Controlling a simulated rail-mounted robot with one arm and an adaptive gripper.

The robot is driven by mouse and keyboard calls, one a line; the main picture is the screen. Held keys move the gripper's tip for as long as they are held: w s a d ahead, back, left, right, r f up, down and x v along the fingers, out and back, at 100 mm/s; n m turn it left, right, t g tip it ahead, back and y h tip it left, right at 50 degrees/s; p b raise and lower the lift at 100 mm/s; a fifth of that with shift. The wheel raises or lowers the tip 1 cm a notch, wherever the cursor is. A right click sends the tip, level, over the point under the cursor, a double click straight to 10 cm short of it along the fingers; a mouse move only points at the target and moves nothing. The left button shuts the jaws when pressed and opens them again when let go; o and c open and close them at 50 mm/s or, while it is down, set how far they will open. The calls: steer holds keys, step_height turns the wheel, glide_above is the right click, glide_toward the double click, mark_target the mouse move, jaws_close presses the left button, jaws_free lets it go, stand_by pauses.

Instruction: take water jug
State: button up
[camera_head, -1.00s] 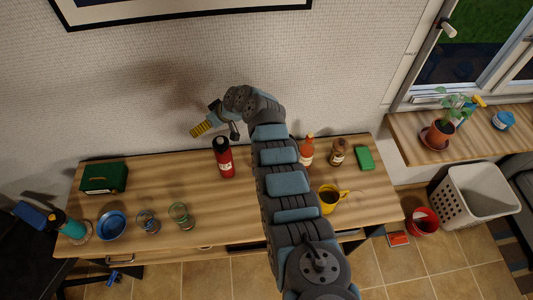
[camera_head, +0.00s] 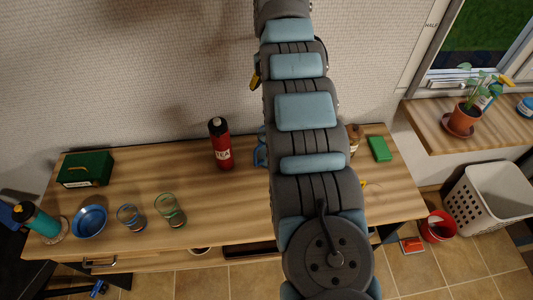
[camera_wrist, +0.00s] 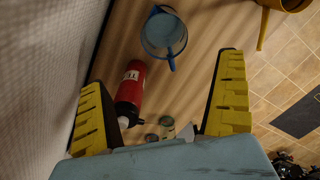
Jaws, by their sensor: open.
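The water jug (camera_wrist: 164,34) is a clear round vessel with blue rim, spout and handle. In the wrist view it stands on the wooden table, beyond my fingertips and apart from them. In the head view only a blue part of the jug (camera_head: 261,152) shows at the left edge of my arm; the rest is hidden. My gripper (camera_wrist: 163,75) is open and empty, with its yellow fingers spread. In the head view the gripper is almost all hidden by my arm.
A red tea flask (camera_head: 220,144) stands left of the jug. Glasses (camera_head: 170,210), a blue bowl (camera_head: 90,221) and a green box (camera_head: 86,169) are further left. The wall (camera_head: 120,70) is close behind.

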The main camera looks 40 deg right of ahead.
step_height(320, 180, down, 12)
steer(key=shift+s+f+b, duration=0.15)
steer(key=shift+b, duration=0.45)
steer(key=shift+s+a+f, duration=0.1)
steer(key=shift+a+f, duration=0.05)
steer(key=shift+f, duration=0.35)
steer(key=shift+s+a+f, duration=0.1)
steer(key=shift+a+f, duration=0.05)
steer(key=shift+f, duration=0.3)
steer(key=shift+w+a+f, duration=0.1)
steer(key=shift+a+f, duration=0.15)
steer(key=shift+f, duration=0.75)
steer(key=shift+d+f, duration=0.1)
steer(key=shift+f, duration=0.45)
steer(key=c, duration=1)
